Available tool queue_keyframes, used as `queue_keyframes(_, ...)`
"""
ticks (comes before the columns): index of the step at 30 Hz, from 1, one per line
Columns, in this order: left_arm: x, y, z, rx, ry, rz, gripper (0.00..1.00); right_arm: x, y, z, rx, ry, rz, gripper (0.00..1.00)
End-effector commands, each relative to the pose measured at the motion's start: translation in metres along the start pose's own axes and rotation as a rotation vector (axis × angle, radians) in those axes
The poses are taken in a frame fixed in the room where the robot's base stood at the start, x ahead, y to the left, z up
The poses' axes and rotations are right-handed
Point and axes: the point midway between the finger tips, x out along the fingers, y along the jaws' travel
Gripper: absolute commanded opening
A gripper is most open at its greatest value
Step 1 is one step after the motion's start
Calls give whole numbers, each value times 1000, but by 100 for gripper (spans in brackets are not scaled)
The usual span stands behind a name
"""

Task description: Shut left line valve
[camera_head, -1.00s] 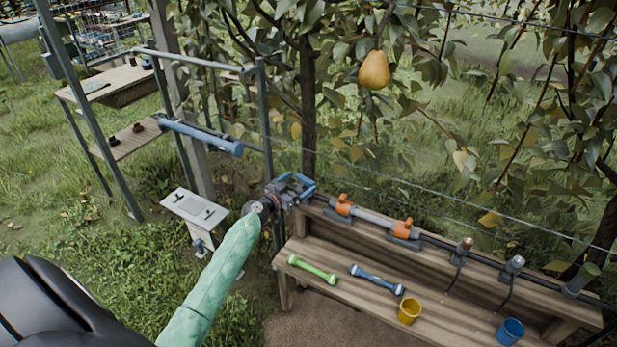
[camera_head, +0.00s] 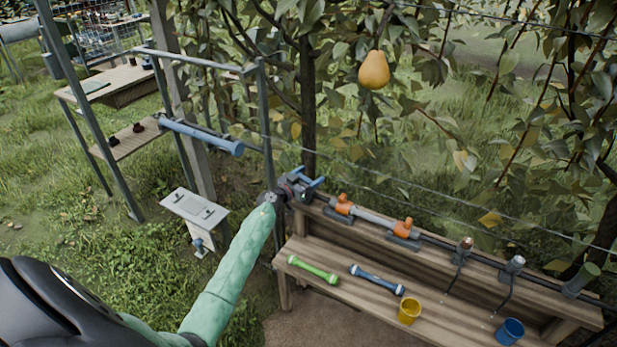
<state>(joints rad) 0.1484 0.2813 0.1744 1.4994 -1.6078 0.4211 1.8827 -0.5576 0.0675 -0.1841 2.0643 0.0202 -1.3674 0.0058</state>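The irrigation line (camera_head: 375,217) runs along the raised back shelf of the wooden bench. It carries two orange valves, a left one (camera_head: 343,204) and a right one (camera_head: 404,227). My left arm, in a green sleeve, reaches up from the bottom. My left gripper (camera_head: 314,184) is just left of and slightly above the left valve, with its blue fingers pointing right toward it. The fingers look apart and nothing shows between them. I cannot tell any contact with the valve. My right gripper is not in view.
A pear (camera_head: 374,70) hangs above. A metal frame with a blue roller (camera_head: 201,137) stands left.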

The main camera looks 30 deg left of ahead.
Motion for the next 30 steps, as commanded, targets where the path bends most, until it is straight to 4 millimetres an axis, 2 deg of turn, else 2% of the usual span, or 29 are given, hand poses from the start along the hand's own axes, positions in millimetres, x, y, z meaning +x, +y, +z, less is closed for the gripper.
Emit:
queue_keyframes(1, 0, 0, 0, 0, 0, 0, 61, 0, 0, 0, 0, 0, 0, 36)
queue_keyframes(3, 0, 0, 0, 0, 0, 0, 50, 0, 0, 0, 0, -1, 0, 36)
queue_keyframes(12, 0, 0, 0, 0, -1, 26, 50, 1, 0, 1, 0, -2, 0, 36)
queue_keyframes(17, -1, 0, -1, 1, -1, 87, 50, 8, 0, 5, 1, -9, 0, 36)
queue_keyframes(25, -1, 2, -1, 3, -3, 276, 50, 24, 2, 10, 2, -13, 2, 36)
queue_keyframes(30, -2, 4, 1, 4, -3, 428, 50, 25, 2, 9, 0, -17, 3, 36)
